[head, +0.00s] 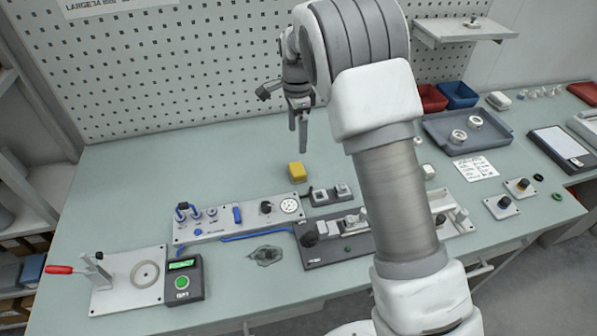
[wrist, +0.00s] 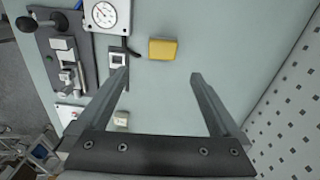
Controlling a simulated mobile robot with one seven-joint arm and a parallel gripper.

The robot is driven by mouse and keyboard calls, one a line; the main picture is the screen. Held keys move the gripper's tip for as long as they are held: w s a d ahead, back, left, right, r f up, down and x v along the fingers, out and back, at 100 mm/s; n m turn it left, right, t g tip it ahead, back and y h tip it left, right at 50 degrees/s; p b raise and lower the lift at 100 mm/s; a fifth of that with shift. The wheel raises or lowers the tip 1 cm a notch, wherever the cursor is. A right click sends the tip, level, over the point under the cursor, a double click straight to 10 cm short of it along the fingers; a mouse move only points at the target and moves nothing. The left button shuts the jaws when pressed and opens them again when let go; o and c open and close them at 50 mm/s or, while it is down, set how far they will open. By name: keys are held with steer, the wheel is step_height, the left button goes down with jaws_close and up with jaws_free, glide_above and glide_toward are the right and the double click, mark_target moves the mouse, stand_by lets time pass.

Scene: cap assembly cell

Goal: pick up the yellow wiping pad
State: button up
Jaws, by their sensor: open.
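The yellow wiping pad (head: 297,171) lies on the pale green bench, just behind the panel with the round gauge. In the wrist view the yellow pad (wrist: 163,50) lies flat beyond my fingertips, roughly between their lines. My gripper (head: 298,138) hangs above the bench behind the pad in the head view, pointing down. In the wrist view my gripper (wrist: 157,75) has its two fingers wide apart with nothing between them. The pad is apart from both fingers.
The gauge panel (head: 240,218) and a dark fixture plate (head: 325,247) stand in front of the pad. A perforated wall (head: 200,70) rises behind the bench. A grey tray (head: 440,130) with rings is at right. Bench around the pad's left and back is clear.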

glide_above(297, 168)
steer(key=f, duration=0.8)
steer(key=shift+s+d+f, duration=0.1)
steer(key=shift+s+f, duration=0.2)
steer(key=shift+f, duration=0.05)
steer(key=shift+w+f+p, duration=0.15)
steer(key=shift+f+p, duration=0.1)
steer(key=shift+f, duration=1.1)
steer(key=shift+w+f+p, duration=0.1)
steer(key=shift+f+p, duration=0.15)
steer(key=shift+f, duration=1.05)
steer(key=shift+c, duration=0.3)
steer(key=c, duration=1.2)
